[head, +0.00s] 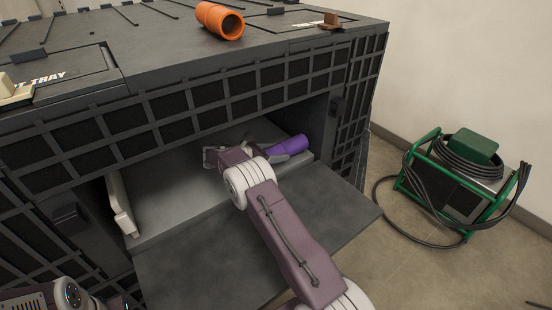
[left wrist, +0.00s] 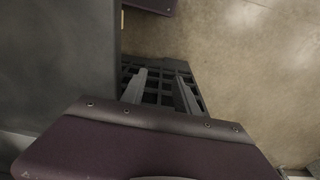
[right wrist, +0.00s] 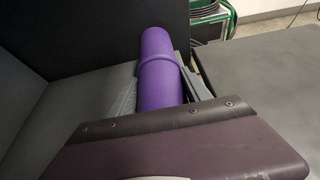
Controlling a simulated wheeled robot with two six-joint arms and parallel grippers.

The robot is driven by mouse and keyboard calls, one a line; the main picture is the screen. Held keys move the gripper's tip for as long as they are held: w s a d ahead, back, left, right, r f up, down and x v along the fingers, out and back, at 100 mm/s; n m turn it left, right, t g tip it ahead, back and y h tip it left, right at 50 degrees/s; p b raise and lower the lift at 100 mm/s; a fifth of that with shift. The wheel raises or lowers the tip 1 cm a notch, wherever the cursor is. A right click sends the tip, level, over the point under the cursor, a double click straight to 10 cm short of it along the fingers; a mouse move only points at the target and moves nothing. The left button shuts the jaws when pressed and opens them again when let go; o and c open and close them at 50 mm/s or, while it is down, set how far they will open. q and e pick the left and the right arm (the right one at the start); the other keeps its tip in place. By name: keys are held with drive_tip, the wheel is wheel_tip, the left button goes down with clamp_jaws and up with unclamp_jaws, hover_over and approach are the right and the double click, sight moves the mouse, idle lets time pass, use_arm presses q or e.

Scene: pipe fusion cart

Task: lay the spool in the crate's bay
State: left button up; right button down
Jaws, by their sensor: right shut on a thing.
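The spool is a purple cylinder with a raised collar. In the head view the spool (head: 291,145) is inside the crate's open bay (head: 170,205), near its right end. My right gripper (head: 280,152) reaches in through the front and is shut on the spool. I cannot tell whether the spool touches the bay floor. My left gripper (left wrist: 162,90) is open and empty in the left wrist view, above a dark grid panel.
The dark crate (head: 195,95) has a lowered front flap (head: 340,205). An orange pipe piece (head: 220,20) lies on top. A pale part (head: 119,205) stands at the bay's left side. A green-framed machine with black cables (head: 465,175) stands on the floor at right.

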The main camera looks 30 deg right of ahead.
drive_tip(key=shift+w+f, duration=0.1)
drive_tip(key=shift+f, duration=0.55)
drive_tip(key=shift+r, duration=0.15)
drive_tip(key=shift+c, duration=2.4)
unclamp_jaws()
drive_tip(key=shift+f, duration=0.2)
use_arm(q)
drive_tip(key=shift+f, duration=0.3)
use_arm(e)
drive_tip(key=shift+a+r, duration=0.1)
drive_tip(key=shift+r, duration=0.15)
drive_tip(key=p+v, duration=0.4)
drive_tip(key=v, duration=0.7)
drive_tip(key=shift+a+r, duration=0.1)
drive_tip(key=shift+a, duration=0.35)
use_arm(q)
wheel_tip(320, 180, up, 4)
drive_tip(key=shift+f, duration=0.1)
